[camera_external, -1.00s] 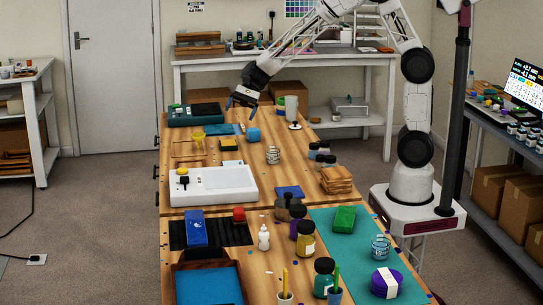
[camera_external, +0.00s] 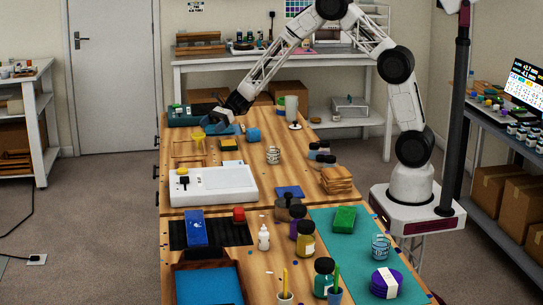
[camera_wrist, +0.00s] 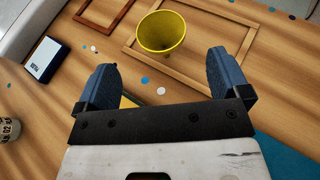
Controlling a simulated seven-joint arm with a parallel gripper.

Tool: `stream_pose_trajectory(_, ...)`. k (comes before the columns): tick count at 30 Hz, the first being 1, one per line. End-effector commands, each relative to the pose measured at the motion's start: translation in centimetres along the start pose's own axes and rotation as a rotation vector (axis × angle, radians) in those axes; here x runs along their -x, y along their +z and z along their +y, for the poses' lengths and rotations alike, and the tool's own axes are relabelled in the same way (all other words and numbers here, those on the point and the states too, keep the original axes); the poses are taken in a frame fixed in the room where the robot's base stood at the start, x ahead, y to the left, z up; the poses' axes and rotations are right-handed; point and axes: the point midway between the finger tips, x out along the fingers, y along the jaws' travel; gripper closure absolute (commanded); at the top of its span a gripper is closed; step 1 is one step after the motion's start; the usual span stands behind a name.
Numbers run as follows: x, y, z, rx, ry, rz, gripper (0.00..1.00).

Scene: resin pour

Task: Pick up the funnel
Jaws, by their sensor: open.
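The yellow funnel (camera_external: 198,135) stands near the far left part of the wooden table. In the wrist view the yellow funnel (camera_wrist: 161,33) shows its round rim and hollow inside, close to a thin wooden frame. My gripper (camera_external: 208,121) is just above and behind the funnel in the external view. In the wrist view my gripper (camera_wrist: 161,60) has its two blue fingers wide apart, with nothing between them. The funnel lies beyond the fingertips, roughly centred between them, and appears not to touch them.
The wooden frame (camera_wrist: 213,82) lies flat around the funnel area. A blue mat (camera_wrist: 287,157) is at lower right. A white light panel (camera_external: 225,184) lies nearer the camera.

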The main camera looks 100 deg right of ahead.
Motion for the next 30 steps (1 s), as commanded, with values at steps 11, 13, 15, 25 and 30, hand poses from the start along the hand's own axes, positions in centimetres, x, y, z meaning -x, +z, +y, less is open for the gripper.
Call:
stream_pose_trajectory(11, -1.2, 0.0, 0.1, 0.001, 0.002, 0.001, 0.06)
stream_pose_trajectory(13, -1.8, 0.0, 0.1, 0.001, 0.002, 0.001, 0.06)
stream_pose_trajectory(15, -2.3, 0.0, 0.1, 0.001, 0.002, 0.001, 0.06)
stream_pose_trajectory(25, -2.6, 0.0, 0.1, 0.002, 0.001, 0.001, 0.06)
stream_pose_trajectory(30, -2.9, 0.0, 0.0, 0.002, 0.002, 0.001, 0.06)
